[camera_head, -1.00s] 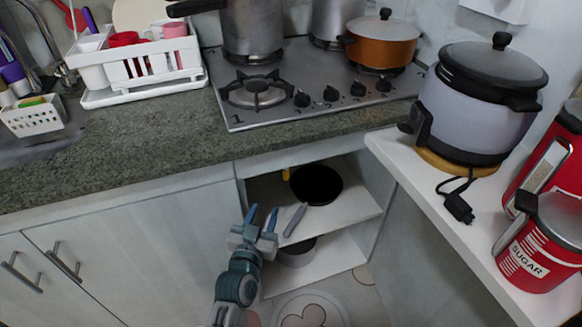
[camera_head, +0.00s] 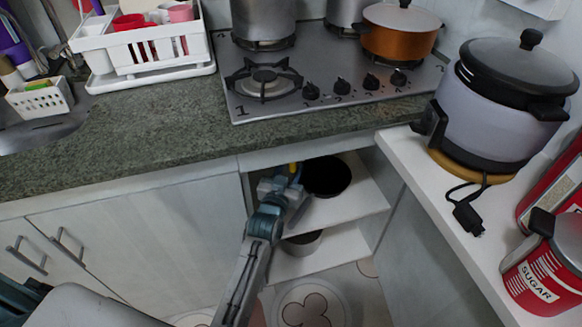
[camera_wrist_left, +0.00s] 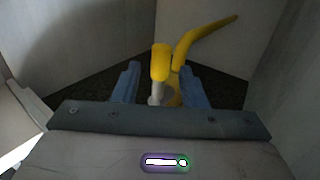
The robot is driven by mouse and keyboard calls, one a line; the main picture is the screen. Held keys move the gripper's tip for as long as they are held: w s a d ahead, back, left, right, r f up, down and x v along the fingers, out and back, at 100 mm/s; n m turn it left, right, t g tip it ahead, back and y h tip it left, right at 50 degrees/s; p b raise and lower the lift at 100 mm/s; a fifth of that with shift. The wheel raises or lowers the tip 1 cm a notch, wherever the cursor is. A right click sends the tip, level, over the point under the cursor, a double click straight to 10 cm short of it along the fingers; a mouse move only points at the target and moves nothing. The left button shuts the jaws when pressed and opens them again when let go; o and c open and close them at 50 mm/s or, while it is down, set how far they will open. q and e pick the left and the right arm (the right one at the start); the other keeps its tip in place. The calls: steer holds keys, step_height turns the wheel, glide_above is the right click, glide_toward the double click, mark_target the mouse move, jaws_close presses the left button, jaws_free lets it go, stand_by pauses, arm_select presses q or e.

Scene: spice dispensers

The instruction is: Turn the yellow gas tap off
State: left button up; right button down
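The yellow gas tap (camera_wrist_left: 161,64) is at the back of the open cabinet under the counter, with a grey stem below its yellow handle. A yellow hose (camera_wrist_left: 203,40) runs up to the right behind it. In the head view only a small bit of yellow (camera_head: 293,167) shows past my gripper. My left gripper (camera_wrist_left: 161,82) is open, with its blue fingers on either side of the tap in the wrist view. I cannot tell whether they touch it. In the head view my left gripper (camera_head: 283,178) reaches into the cabinet opening. My right gripper is not in view.
A dark pan (camera_head: 327,176) lies on the upper cabinet shelf (camera_head: 352,199), right of my gripper. A pot (camera_head: 301,243) is on the lower shelf. The cabinet's side walls are close. The counter (camera_head: 150,135) and stove (camera_head: 300,104) are above.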

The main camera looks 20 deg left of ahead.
arm_select(q)
steer(key=shift+w, duration=0.65)
jaws_close()
